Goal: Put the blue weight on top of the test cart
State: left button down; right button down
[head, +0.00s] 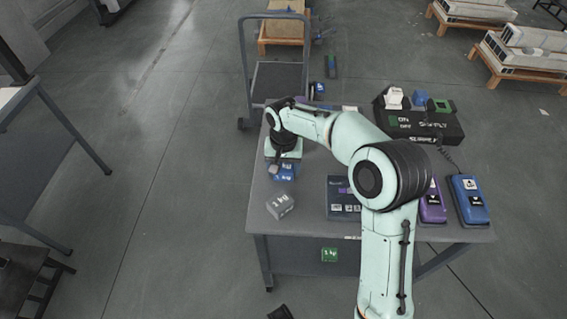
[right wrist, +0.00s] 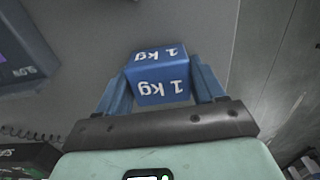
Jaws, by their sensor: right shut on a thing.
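The blue weight (head: 283,173), marked "1 kg", is between the fingers of my right gripper (head: 286,164) in the head view. The right wrist view shows the blue weight (right wrist: 160,78) with one blue finger of my right gripper (right wrist: 162,88) on each side; the gripper is shut on it. The weight is over the left part of the grey cart top (head: 310,226); I cannot tell whether it touches the surface. I take this wheeled grey table as the test cart. My left gripper is out of view.
A grey weight (head: 280,205) lies near the cart's left edge. A black supply box (head: 425,125), a dark box (head: 342,200), a purple device (head: 431,205) and a blue device (head: 469,200) occupy the right. A green weight (head: 329,255) is lower down. A platform trolley (head: 278,85) stands behind.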

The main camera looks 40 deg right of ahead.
aim_at(283, 166)
jog(key=shift+r, duration=0.1)
jog(key=shift+c, duration=0.6)
grip_release()
jog(key=shift+f, duration=0.2)
notch_tip(283, 166, up, 12)
jog(key=p, duration=0.2)
jog(key=shift+r, duration=0.15)
jog(key=shift+r, duration=0.1)
